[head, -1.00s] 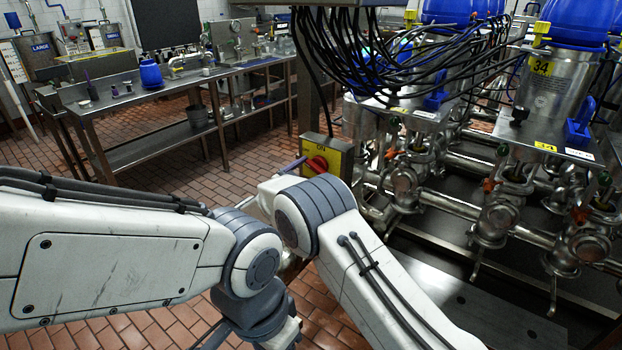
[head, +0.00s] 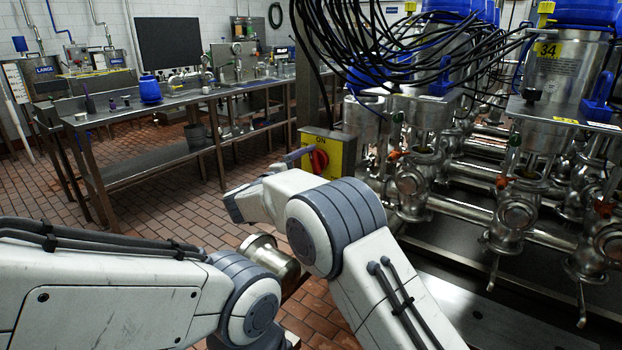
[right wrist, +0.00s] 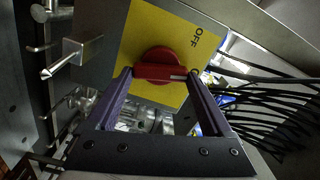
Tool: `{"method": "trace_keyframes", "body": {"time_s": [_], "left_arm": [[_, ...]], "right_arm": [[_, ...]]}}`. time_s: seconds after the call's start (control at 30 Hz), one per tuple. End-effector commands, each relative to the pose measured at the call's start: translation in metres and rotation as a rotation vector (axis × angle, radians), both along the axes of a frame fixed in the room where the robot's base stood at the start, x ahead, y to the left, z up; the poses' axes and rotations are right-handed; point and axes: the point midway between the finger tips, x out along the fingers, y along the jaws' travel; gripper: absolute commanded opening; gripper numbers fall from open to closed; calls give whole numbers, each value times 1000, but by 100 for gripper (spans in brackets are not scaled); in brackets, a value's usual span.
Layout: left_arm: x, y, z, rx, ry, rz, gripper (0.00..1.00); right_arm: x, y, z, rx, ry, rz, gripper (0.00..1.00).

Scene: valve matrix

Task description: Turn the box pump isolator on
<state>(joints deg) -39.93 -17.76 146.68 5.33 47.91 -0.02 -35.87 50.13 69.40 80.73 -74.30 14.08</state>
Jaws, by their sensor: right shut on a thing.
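The box pump isolator (head: 336,152) is a grey box with a yellow plate, beside the metal post in the head view. The plate's top reads "ON". Its red rotary handle (head: 319,161) is partly hidden by my right gripper (head: 301,156). In the right wrist view, the red handle (right wrist: 160,66) lies between the two purple-grey fingers, which are shut on it. A white mark on the handle points to the picture's right. The word "OFF" shows at the yellow plate's (right wrist: 190,32) upper right. My left gripper is out of view.
Black cables (head: 400,50) hang above and right of the isolator. Steel pipes and valves (head: 515,215) fill the right side. A steel bench (head: 180,110) with a blue container (head: 150,90) stands at the back left. Tiled floor is open between.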

Motion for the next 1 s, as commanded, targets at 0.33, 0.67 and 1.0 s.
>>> {"method": "trace_keyframes", "body": {"time_s": [0.33,0.67,1.0], "left_arm": [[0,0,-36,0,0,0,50],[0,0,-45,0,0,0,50],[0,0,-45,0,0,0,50]], "right_arm": [[-2,2,-9,181,-121,0,29],[-2,2,-7,246,-168,0,29],[-2,2,-6,253,-173,0,29]]}}
